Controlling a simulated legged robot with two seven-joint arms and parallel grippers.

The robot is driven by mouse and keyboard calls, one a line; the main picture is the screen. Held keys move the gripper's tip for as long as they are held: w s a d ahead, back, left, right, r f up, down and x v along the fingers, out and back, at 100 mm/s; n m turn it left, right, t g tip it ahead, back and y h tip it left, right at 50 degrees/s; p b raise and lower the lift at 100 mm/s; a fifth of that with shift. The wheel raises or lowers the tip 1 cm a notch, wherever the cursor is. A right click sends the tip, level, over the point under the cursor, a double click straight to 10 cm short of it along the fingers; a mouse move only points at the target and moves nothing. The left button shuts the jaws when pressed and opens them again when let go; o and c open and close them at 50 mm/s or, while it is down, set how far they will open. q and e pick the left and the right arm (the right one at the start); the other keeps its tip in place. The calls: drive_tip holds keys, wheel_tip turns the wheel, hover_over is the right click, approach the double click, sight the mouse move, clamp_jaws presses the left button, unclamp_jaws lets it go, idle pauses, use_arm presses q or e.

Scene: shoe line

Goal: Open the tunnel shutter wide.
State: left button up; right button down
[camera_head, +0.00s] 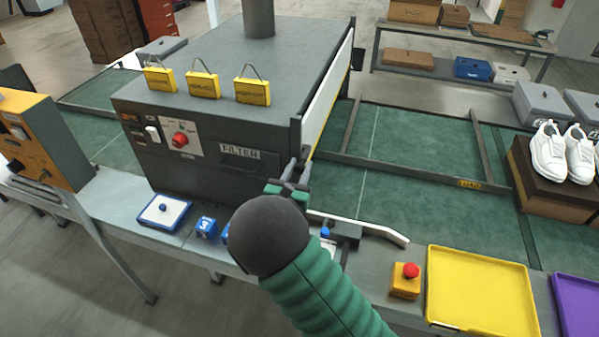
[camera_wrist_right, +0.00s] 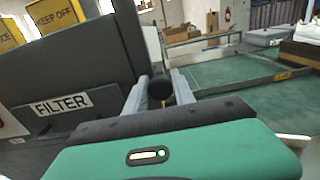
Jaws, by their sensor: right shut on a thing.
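The tunnel (camera_head: 225,60) is a large grey box over the green belt, labelled FILTER on its front. The shutter (camera_head: 328,88) is a pale panel seen edge-on along its right side; its edge also shows in the wrist view (camera_wrist_right: 153,48). I cannot tell how far open it is. My right gripper (camera_head: 298,170) is at the tunnel's front right corner. In the right wrist view, its fingers (camera_wrist_right: 160,94) are shut on a dark round knob (camera_wrist_right: 185,90) beside the shutter's near edge. My left gripper is not in view.
Yellow signs (camera_head: 203,85) stand on the tunnel's top. A red knob (camera_head: 180,140) is on its front. On the front ledge are a blue-rimmed tray (camera_head: 181,221), a red button box (camera_head: 405,281) and a yellow tray (camera_head: 440,312). White shoes (camera_head: 548,155) stand on a box at right.

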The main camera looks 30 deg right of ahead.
drive_tip(key=shift+r, duration=0.4)
drive_tip(key=c, duration=1.3)
unclamp_jaws()
drive_tip(key=shift+c, duration=0.2)
drive_tip(key=shift+o, duration=1.2)
drive_tip(key=shift+w+f, duration=0.15)
